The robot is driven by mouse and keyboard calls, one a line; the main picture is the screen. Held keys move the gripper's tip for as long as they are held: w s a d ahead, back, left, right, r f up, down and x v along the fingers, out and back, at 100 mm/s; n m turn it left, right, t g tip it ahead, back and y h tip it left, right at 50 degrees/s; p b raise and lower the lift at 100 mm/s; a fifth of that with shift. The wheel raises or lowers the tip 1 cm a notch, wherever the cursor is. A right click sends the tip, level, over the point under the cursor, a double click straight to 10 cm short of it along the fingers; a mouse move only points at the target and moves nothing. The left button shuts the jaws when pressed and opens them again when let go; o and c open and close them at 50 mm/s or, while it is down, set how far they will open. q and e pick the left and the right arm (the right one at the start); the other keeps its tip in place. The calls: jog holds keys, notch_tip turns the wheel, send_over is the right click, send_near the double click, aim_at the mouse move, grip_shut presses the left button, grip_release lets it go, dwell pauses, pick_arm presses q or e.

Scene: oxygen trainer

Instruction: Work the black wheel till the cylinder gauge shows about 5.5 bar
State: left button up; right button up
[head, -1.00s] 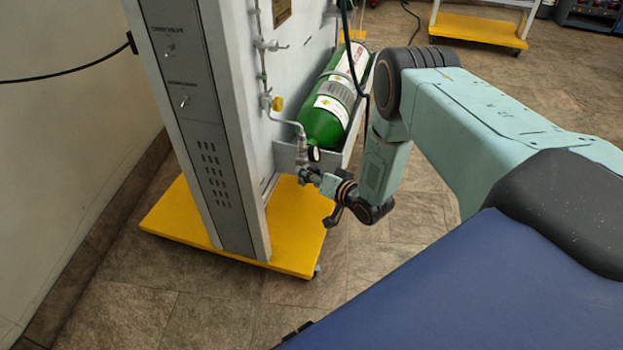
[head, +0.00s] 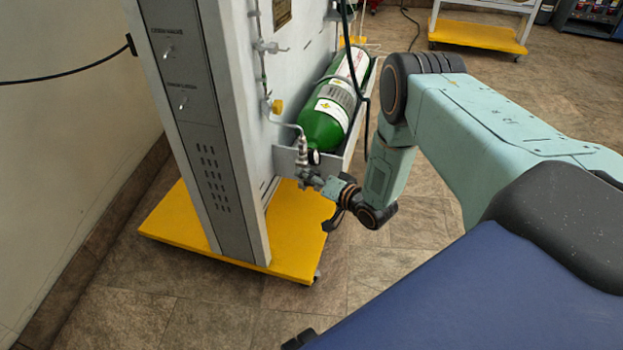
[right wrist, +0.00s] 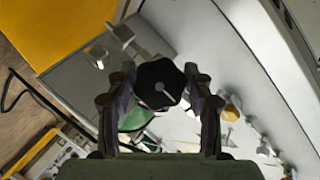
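The black wheel (right wrist: 160,85) is a lobed knob in the middle of the right wrist view. My right gripper (right wrist: 160,88) has a finger on each side of it, and the wheel fills the gap, so the fingers look closed on it. In the head view my right gripper (head: 308,178) is at the valve below the neck of the green cylinder (head: 322,128); there the wheel is hidden. My left gripper is not in view.
The cylinder lies in a grey tray (head: 286,160) on the side of the grey panel cabinet (head: 215,150), which stands on a yellow base (head: 180,222). A thin pipe and a black hose (head: 366,110) run close by. Tiled floor in front is clear.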

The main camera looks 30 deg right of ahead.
jog(key=o, duration=0.3)
jog(key=shift+s+d, duration=0.1)
jog(key=v, duration=1.1)
jog(key=shift+s+r, duration=0.15)
jog(key=shift+s, duration=0.2)
dwell(0.6)
